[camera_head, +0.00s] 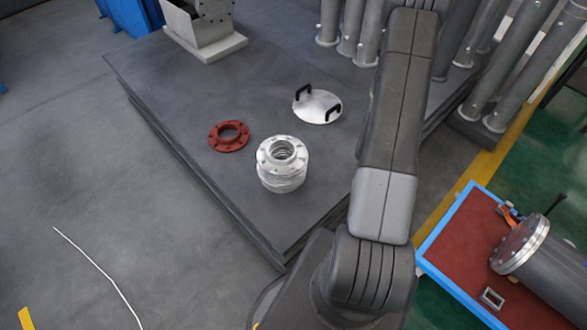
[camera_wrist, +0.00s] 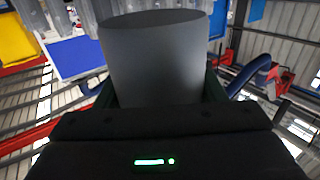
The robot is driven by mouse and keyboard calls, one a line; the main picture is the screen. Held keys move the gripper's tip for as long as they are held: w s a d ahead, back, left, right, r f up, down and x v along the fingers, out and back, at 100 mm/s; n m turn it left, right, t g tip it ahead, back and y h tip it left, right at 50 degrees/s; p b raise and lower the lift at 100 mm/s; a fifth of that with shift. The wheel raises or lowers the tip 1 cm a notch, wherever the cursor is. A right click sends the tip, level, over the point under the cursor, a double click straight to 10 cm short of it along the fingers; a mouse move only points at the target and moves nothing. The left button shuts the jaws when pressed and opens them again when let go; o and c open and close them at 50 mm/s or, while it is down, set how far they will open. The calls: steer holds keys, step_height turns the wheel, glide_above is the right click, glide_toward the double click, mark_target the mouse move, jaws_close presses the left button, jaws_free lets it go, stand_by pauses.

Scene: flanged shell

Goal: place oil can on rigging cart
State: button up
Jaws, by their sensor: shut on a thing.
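A plain dark grey cylinder, which I take to be the oil can (camera_wrist: 155,55), fills the upper middle of the wrist view. My gripper (camera_wrist: 158,88) is shut on it, with dark fingers along its left and right sides. Only one flat end and the side of the can show; its lower part is hidden behind the gripper body. In the head view my arm covers the right of centre, and neither gripper nor can shows there. A red-topped, blue-edged surface (camera_head: 455,264) at the lower right may be the rigging cart; I cannot confirm it.
On that red top lie a flanged grey cylinder (camera_head: 545,262) and a small square metal piece (camera_head: 491,298). A dark platform (camera_head: 235,85) holds a red flange ring (camera_head: 228,136), stacked silver flanges (camera_head: 282,165) and a handled disc (camera_head: 317,105). Grey pipes stand at the back right.

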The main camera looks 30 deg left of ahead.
steer(key=s+a+f+n+g+y+b, duration=0.45)
steer(key=a+b, duration=0.35)
steer(key=a, duration=0.2)
steer(key=s+a+f+n+g+y+b, duration=0.3)
steer(key=s+a+f+g+y+b, duration=0.15)
steer(key=a+b, duration=0.45)
steer(key=s+a+f+n+g+y+b, duration=0.3)
steer(key=s+a+f+n+b, duration=0.15)
steer(key=a+b, duration=0.45)
step_height(320, 180, down, 10)
steer(key=a+b, duration=0.1)
steer(key=shift+w+m, duration=0.15)
steer(key=shift+m, duration=0.15)
steer(key=shift+f+b, duration=0.75)
steer(key=shift+b, duration=0.2)
steer(key=o, duration=1.1)
steer(key=shift+o, duration=0.2)
steer(key=shift+r, duration=0.1)
